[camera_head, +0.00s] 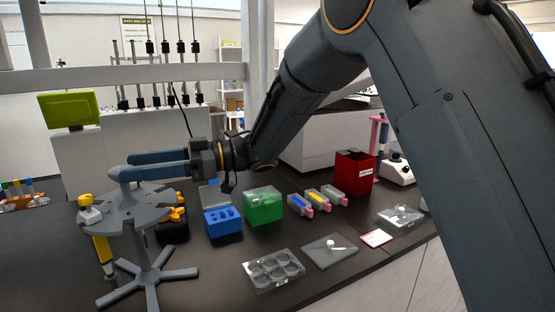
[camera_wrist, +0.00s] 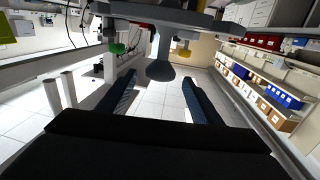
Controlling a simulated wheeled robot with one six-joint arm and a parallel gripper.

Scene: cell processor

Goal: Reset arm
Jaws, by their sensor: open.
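My gripper (camera_head: 120,168) reaches left from my arm, over the round grey pipette stand (camera_head: 125,215) on the dark bench. Its two blue-grey fingers lie level, apart, with no held object visible between them. In the wrist view my gripper (camera_wrist: 159,80) shows both fingers spread, and a dark rounded piece appears between their tips. I cannot tell whether it touches them. A yellow-handled pipette (camera_head: 103,250) hangs at the stand's left side. In the wrist view a grey plate crosses the top, with green and yellow parts below it.
Right of the stand are a blue rack (camera_head: 223,222), a green box (camera_head: 263,207), small bottles with coloured labels, a clear well plate (camera_head: 273,270) and a red bin (camera_head: 355,173). A green-screened device (camera_head: 69,109) stands behind. In the wrist view, shelves with bins line the right.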

